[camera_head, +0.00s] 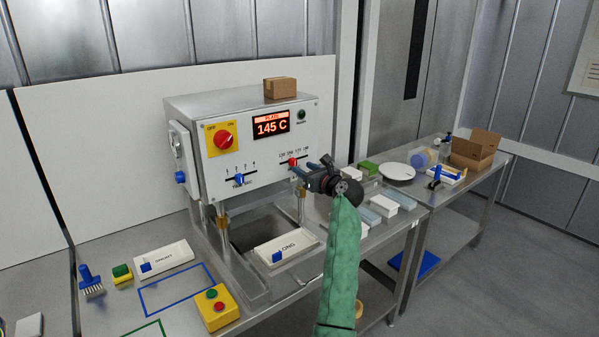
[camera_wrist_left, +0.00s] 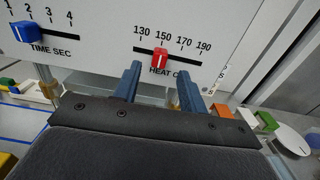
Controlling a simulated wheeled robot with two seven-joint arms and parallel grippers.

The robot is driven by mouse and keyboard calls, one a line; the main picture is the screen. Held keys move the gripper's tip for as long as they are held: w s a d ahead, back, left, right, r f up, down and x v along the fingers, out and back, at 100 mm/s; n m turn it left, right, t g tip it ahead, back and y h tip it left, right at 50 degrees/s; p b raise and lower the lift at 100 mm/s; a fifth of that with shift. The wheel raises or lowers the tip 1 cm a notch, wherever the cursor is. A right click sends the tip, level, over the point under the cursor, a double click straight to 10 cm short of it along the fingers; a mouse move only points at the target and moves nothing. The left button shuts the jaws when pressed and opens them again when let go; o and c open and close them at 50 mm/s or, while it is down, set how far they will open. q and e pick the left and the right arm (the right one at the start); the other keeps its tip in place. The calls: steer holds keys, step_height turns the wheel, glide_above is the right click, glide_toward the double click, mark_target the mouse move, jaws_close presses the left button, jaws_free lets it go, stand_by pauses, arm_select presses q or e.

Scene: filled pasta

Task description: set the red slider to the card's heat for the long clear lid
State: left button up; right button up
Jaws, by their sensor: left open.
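The red slider (camera_head: 292,161) sits on the heat scale of the sealing machine's front panel. In the left wrist view the red slider (camera_wrist_left: 160,59) stands at or just left of the 150 mark. The display (camera_head: 271,123) reads 145 C. My left gripper (camera_head: 311,166) is at the panel. Its two blue fingers (camera_wrist_left: 158,72) are open, one on each side of the slider, with gaps showing; I cannot tell their exact depth from the panel. I cannot pick out a readable card or the long clear lid. My right gripper is not in view.
The blue time slider (camera_head: 240,180) is left of the heat scale. A yellow-backed red knob (camera_head: 223,139) is above it. A small box (camera_head: 280,88) stands on the machine. A tray (camera_head: 286,247) lies below. Boxes (camera_head: 384,204) stand right of my arm.

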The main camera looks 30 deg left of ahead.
arm_select(q)
steer(key=shift+b+v, duration=0.4)
steer(key=shift+v, duration=0.85)
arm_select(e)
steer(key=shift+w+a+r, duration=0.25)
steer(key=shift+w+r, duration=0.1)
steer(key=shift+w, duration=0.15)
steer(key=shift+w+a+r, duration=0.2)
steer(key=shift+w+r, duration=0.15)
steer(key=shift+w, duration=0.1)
arm_select(q)
steer(key=shift+s, duration=0.1)
